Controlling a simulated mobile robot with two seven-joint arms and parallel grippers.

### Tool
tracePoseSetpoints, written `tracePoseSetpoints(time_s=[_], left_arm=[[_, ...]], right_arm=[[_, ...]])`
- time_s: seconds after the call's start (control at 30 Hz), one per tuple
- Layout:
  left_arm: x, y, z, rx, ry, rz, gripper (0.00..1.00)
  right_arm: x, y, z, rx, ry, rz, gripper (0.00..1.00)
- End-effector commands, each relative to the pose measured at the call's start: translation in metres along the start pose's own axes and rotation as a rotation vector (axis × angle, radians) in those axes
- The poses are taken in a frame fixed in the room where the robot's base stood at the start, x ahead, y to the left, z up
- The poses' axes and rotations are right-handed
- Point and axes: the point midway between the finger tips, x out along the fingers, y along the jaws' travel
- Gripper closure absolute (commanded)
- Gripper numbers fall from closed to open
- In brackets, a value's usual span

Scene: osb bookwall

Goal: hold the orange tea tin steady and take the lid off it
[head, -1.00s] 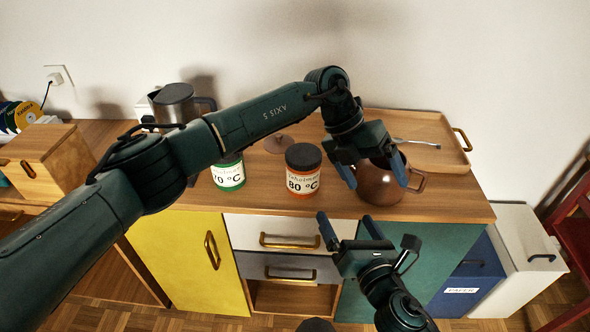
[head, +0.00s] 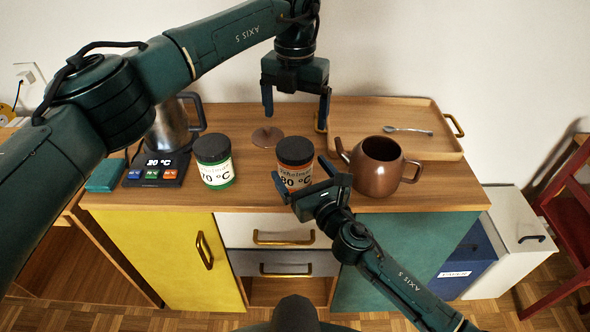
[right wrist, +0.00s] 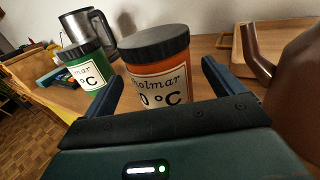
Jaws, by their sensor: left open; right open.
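The orange tea tin (head: 294,170) stands upright on the wooden counter, with a label ending in "0 °C" and its dark lid (head: 295,150) on. My right gripper (head: 306,179) is open at the front of the tin; in the right wrist view the tin (right wrist: 157,75) shows between its two fingers (right wrist: 160,88). I cannot tell whether they touch it. My left gripper (head: 296,108) is open and empty, pointing down, higher up and behind the tin.
A green tin (head: 214,165) with a dark lid stands left of the orange one. A brown teapot (head: 377,172) stands close on the right. Behind are a flat brown disc (head: 267,137) and a tray (head: 400,150) with a spoon (head: 408,130). A kettle (head: 172,128) is at left.

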Motion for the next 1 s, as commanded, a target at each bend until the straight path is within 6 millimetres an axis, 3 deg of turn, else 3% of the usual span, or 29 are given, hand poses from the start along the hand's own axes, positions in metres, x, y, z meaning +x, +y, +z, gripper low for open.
tracePoseSetpoints(time_s=[0.23, 0.63, 1.0], left_arm=[[0.0, 0.0, 0.0, 0.001, 0.0, -0.001, 0.09], [0.0, 0.0, 0.0, 0.001, 0.0, -0.001, 0.09], [0.0, 0.0, 0.0, 0.001, 0.0, -0.001, 0.09]], right_arm=[[0.032, 0.0, 0.0, 0.002, 0.0, -0.001, 0.07], [0.039, 0.0, 0.0, 0.001, 0.0, 0.0, 0.07], [0.039, 0.0, 0.0, 0.001, 0.001, 0.0, 0.37]])
